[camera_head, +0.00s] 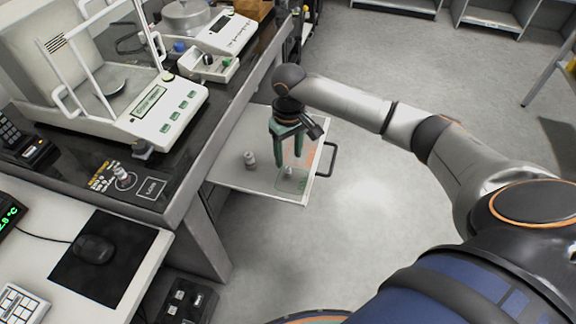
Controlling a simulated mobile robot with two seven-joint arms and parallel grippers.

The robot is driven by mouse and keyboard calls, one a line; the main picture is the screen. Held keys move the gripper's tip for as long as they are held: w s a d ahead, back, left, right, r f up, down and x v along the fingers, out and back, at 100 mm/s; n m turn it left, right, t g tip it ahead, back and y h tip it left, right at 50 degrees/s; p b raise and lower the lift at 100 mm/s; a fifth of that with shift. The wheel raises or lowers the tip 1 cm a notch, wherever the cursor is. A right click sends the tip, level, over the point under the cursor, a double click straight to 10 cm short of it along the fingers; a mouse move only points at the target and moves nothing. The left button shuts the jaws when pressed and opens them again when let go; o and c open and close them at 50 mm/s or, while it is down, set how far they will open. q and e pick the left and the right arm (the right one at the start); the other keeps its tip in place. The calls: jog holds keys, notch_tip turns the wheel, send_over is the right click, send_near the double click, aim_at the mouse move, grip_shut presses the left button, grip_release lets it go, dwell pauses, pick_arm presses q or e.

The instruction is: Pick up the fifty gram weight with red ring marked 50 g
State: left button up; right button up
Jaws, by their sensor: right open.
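My right gripper (288,162) is open, with its green fingers pointing down over the pull-out board. A small metal weight (288,173) stands on the board just below the fingertips, in a green-outlined square. A second, larger metal weight (250,160) stands on the board to the left of the gripper, apart from it. Another small weight (123,178) stands on the dark bench at left. The marks and ring colours are too small to read, so I cannot tell which weight is the 50 g one. My left gripper is not in view.
The pull-out board (228,170) juts from the dark bench and has a handle (330,160) at its right. A balance with a glass shield (150,110) stands on the bench. A mouse (95,249) lies on a front table. The floor at right is clear.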

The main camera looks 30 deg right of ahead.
aim_at(288, 168)
jog(key=f, duration=0.2)
jog(key=f+b, duration=0.1)
jog(key=f, duration=0.2)
jog(key=shift+w+d+f, duration=0.15)
jog(key=shift+w+f, duration=0.15)
jog(key=shift+f, duration=0.05)
grip_shut()
dwell(0.3)
